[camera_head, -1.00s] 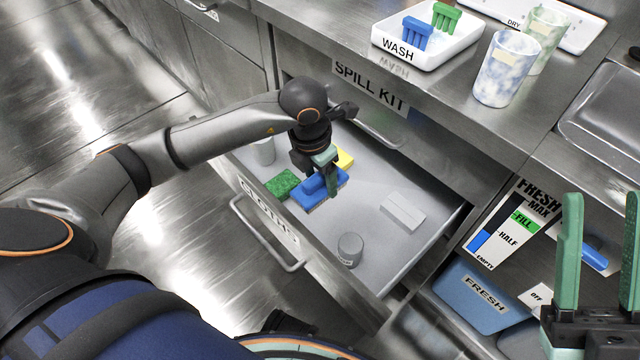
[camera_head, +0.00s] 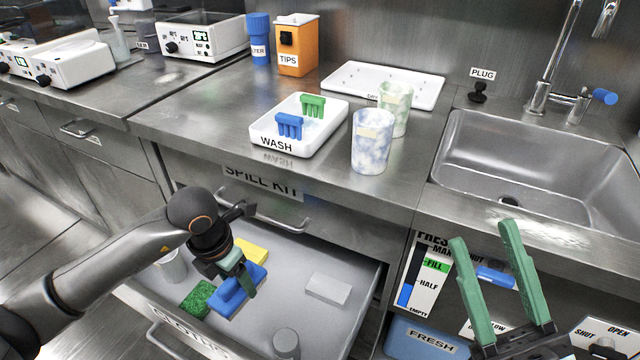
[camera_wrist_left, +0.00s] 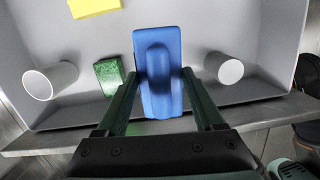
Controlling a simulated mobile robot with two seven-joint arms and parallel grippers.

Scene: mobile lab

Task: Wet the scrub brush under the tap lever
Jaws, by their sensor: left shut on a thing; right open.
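The blue scrub brush (camera_head: 228,298) is over the open drawer; it fills the middle of the left wrist view (camera_wrist_left: 158,100). My left gripper (camera_head: 243,276) is shut on its raised handle, one finger on each side. I cannot tell whether the brush touches the drawer floor. The tap (camera_head: 545,92) stands behind the sink (camera_head: 470,150) at the upper right, with the blue tap lever (camera_head: 604,96) on its right side. My right gripper (camera_head: 483,235) is open and empty in front of the sink, far from the brush.
The open drawer (camera_head: 300,322) holds a green scourer (camera_head: 198,298), a yellow sponge (camera_head: 252,250), a pale block (camera_head: 328,289) and cups. On the counter stand the WASH tray (camera_head: 325,135), two marbled cups (camera_head: 372,142) and a white drying tray (camera_head: 425,92). The sink basin looks empty.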

